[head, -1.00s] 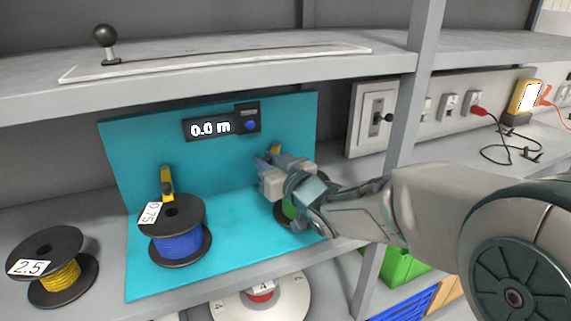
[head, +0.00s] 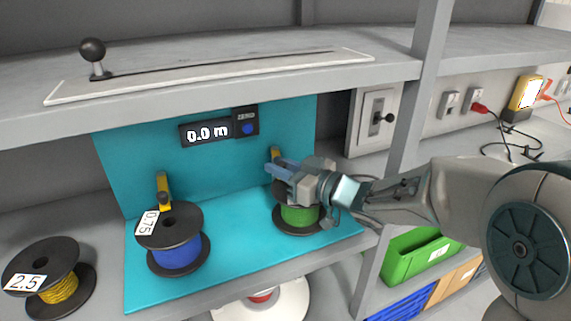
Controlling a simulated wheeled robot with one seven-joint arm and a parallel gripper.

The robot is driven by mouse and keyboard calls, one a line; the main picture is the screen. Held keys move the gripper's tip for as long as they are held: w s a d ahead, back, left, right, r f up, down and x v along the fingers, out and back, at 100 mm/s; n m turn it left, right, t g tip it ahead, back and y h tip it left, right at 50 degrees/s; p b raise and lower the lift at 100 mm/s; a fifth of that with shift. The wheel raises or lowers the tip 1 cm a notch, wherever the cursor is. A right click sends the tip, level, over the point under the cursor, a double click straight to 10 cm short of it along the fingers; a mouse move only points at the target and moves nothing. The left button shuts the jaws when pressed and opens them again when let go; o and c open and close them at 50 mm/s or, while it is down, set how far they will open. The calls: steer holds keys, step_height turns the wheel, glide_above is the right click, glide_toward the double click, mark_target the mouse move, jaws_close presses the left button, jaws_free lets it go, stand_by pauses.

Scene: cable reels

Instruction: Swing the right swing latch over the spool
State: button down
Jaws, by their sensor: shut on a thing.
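The right swing latch (head: 275,153) is a yellow and black lever on the teal back panel, above and behind the green spool (head: 300,215). Only its upper part shows; my gripper hides the rest. My gripper (head: 280,169) reaches in from the right, over the top of the green spool, with its fingers at the latch. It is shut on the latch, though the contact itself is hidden. The green spool stands upright on its flange on the teal base. The left swing latch (head: 163,188) stands upright behind the blue spool (head: 176,252), which is labelled 0.75.
A yellow spool (head: 58,285) labelled 2.5 stands at the left. A meter (head: 219,129) reading 0.0 m is on the panel. The upper shelf (head: 250,85) runs above, and a grey post (head: 412,130) stands close to my arm. A green bin (head: 415,258) sits lower right.

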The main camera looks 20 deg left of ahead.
steer(key=shift+r, duration=0.1)
steer(key=c, duration=1.3)
jaws_free()
steer(key=shift+c, duration=0.2)
steer(key=shift+d, duration=0.3)
steer(key=b+v, duration=0.1)
steer(key=v, duration=1.2)
